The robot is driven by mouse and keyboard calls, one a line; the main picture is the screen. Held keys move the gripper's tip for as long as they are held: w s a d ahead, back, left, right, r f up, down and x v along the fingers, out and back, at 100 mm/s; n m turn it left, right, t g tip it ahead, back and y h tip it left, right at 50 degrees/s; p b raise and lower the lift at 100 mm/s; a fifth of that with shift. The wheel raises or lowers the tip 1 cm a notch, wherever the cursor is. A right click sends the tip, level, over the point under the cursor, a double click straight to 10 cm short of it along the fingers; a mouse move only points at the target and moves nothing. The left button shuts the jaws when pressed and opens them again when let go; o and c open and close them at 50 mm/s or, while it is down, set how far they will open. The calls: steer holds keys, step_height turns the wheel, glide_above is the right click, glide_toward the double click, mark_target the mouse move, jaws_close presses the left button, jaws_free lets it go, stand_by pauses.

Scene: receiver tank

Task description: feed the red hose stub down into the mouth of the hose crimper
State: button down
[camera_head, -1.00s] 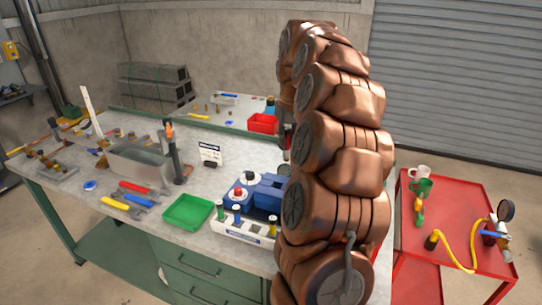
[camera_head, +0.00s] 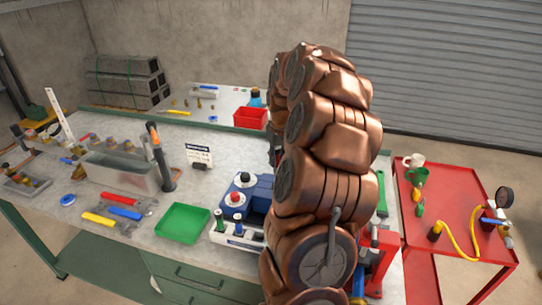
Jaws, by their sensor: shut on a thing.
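My arm fills the middle of the head view and hides my gripper and whatever it holds. I cannot make out the red hose stub. A red device (camera_head: 383,255) shows at the bench's right end, partly covered by my arm. I cannot tell which of these is the hose crimper, and no mouth is visible.
A green tray (camera_head: 182,223), wrenches (camera_head: 123,213) and a grey metal bin (camera_head: 122,173) lie on the bench to the left. A red bin (camera_head: 250,118) stands behind. A red cart (camera_head: 460,225) with mugs and a yellow hose is at right. Bare bench lies around the sign (camera_head: 198,155).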

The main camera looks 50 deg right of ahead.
mark_target(277, 166)
steer(key=shift+w+a+f, duration=0.1)
steer(key=shift+a+f, duration=0.1)
steer(key=shift+f, duration=0.85)
steer(key=shift+d+f, duration=0.1)
steer(key=shift+f, duration=0.8)
steer(key=shift+b, duration=0.65)
steer(key=shift+f, duration=0.3)
steer(key=shift+f+b, duration=0.85)
steer(key=shift+f, duration=0.4)
steer(key=shift+f, duration=0.1)
steer(key=shift+f+b, duration=0.65)
steer(key=shift+f, duration=0.05)
